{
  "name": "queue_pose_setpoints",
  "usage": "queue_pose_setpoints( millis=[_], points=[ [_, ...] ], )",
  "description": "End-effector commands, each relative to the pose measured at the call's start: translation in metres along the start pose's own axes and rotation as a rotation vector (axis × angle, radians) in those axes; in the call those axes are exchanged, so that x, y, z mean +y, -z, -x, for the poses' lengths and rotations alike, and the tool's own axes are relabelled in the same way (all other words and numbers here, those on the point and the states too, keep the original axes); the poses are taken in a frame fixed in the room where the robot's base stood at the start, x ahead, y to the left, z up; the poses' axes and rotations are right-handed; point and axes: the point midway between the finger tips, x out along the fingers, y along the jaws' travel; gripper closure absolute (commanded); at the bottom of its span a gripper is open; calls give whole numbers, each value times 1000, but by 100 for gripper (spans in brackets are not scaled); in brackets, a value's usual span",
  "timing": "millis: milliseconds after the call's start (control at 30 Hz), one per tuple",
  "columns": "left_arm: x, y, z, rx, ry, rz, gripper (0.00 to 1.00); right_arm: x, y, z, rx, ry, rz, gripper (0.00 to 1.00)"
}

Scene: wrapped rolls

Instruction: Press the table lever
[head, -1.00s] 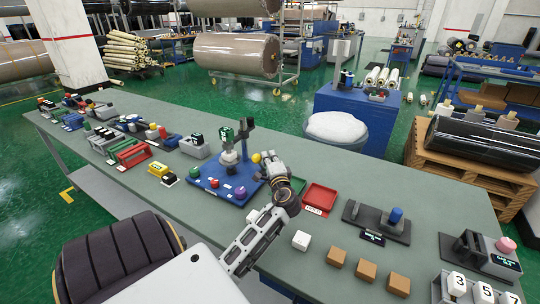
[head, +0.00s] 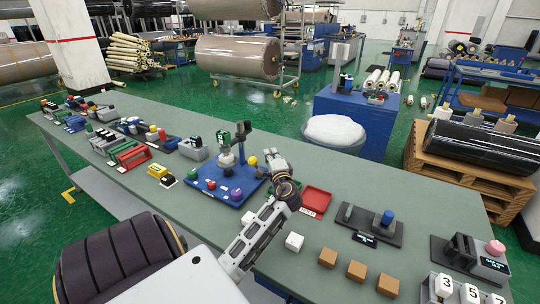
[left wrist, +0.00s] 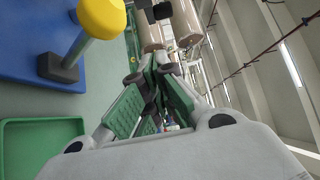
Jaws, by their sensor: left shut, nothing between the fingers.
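A lever with a yellow ball knob (head: 252,161) stands at the right edge of a blue base board (head: 235,192) on the table. In the left wrist view the yellow knob (left wrist: 101,17) is at the top left, on a pale rod rising from a dark foot on the blue board. My left gripper (head: 268,154) is just right of the knob in the head view, apart from it as far as I can tell. In the left wrist view its fingers (left wrist: 165,62) are together with nothing between them. My right gripper is out of view.
A red tray (head: 317,202) and a black fixture with a blue knob (head: 387,217) lie right of my left arm. A green tray (left wrist: 45,128) shows in the left wrist view.

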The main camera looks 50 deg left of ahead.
Motion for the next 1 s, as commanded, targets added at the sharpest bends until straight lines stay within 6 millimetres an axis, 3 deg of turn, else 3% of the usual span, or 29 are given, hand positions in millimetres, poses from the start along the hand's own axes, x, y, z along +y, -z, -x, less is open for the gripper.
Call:
queue_pose_setpoints(
  millis=[133, 467, 1000],
  points=[
    [-4, 3, -4, 3, 0, 1, 100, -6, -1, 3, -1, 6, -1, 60],
    [8, 5, 18, 3, 0, 2, 100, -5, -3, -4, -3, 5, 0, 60],
    [37, 12, 77, 4, 0, 2, 100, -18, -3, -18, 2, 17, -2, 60]
  ],
)
